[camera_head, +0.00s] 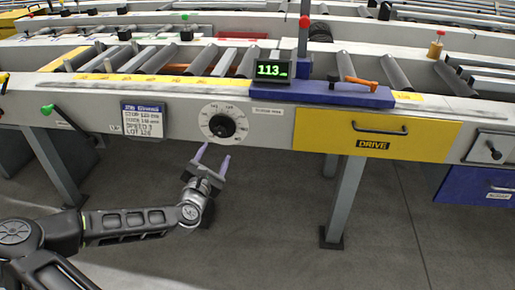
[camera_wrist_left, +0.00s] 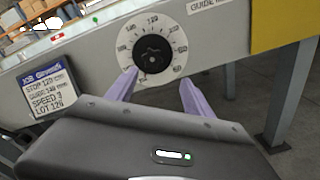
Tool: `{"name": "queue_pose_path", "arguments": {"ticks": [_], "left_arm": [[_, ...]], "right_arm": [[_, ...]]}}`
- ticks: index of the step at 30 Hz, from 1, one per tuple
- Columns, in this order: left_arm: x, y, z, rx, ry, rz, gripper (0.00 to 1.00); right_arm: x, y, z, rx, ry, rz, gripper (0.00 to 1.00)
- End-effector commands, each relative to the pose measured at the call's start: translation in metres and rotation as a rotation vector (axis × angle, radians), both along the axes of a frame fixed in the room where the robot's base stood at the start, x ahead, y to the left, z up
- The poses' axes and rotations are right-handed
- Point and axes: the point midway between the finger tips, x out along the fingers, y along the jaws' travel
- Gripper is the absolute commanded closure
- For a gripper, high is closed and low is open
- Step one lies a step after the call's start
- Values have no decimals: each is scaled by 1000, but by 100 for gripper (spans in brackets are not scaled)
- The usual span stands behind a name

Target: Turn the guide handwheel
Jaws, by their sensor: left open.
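The guide handwheel (camera_head: 222,125) is a black knob on a round white numbered dial (camera_head: 209,111), set in the grey front rail of the runout table. In the left wrist view the black handwheel (camera_wrist_left: 153,51) shows ahead, just beyond the fingertips. My left gripper (camera_head: 213,152) is open, with its two pale purple fingers pointing up at the rail, below the dial. In the left wrist view its fingers (camera_wrist_left: 158,78) stand apart, left and right of the knob's lower side, with nothing between them. My right gripper is not in view.
A small display (camera_head: 272,70) reads 113. A job card (camera_head: 143,121) hangs left of the dial. A yellow DRIVE drawer (camera_head: 378,133) with a black handle is right of it. Table legs (camera_head: 345,195) stand below; the floor between is clear.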

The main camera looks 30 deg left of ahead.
Motion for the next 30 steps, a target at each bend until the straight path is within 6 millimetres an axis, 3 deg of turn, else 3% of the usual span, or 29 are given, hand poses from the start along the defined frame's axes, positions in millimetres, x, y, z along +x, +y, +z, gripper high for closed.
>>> {"name": "queue_pose_path", "arguments": {"ticks": [7,20,30], "left_arm": [[-3,11,9,-242,-120,47,40],[0,11,7,-258,-123,44,40],[42,25,6,-257,-123,42,40]], "right_arm": [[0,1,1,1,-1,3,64],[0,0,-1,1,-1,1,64],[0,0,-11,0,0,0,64]]}}
